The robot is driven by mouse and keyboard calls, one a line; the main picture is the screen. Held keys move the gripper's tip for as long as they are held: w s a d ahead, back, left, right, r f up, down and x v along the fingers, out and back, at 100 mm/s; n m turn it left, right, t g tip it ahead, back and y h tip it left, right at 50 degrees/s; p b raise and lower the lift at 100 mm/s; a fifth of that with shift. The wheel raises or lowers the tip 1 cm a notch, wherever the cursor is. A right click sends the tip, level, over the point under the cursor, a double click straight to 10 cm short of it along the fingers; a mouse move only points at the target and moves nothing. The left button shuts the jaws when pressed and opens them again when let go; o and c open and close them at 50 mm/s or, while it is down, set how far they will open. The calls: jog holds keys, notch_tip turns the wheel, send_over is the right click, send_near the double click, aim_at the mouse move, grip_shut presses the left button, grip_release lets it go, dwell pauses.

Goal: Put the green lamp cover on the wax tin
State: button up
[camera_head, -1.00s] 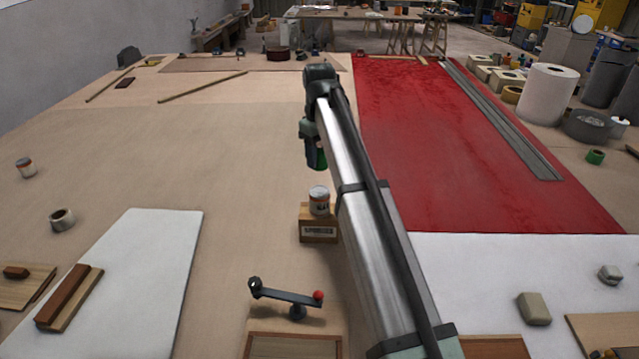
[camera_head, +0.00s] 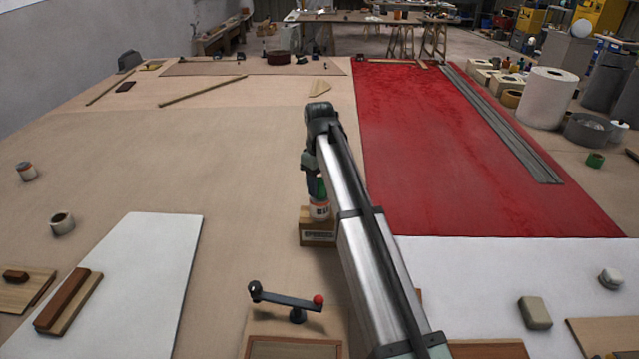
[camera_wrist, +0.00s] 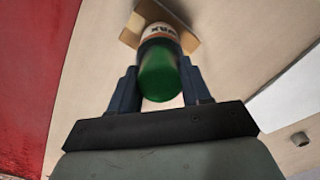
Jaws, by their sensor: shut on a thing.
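The green lamp cover (camera_wrist: 160,78) is between the two dark fingers of my gripper (camera_wrist: 158,70) in the wrist view. A sliver of the lamp cover (camera_head: 321,187) shows beside my arm in the head view. The wax tin (camera_head: 320,211), white with an orange-red band, stands upright on a small wooden block (camera_head: 317,239). The tin (camera_wrist: 159,30) also shows right beyond the cover in the wrist view. My gripper (camera_head: 315,188) is above the tin, with the cover at the tin's top. I cannot tell whether they touch. My arm hides part of both.
A lever with a red knob (camera_head: 318,300) stands in front of the block. A white board (camera_head: 150,270) lies at left. The bench between is clear. A red sheet (camera_head: 450,150) covers the right.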

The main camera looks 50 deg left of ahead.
aim_at(319, 181)
jog(key=shift+f, duration=0.15)
jog(key=o, duration=1)
notch_tip(319, 181, up, 12)
jog(key=shift+r, duration=0.2)
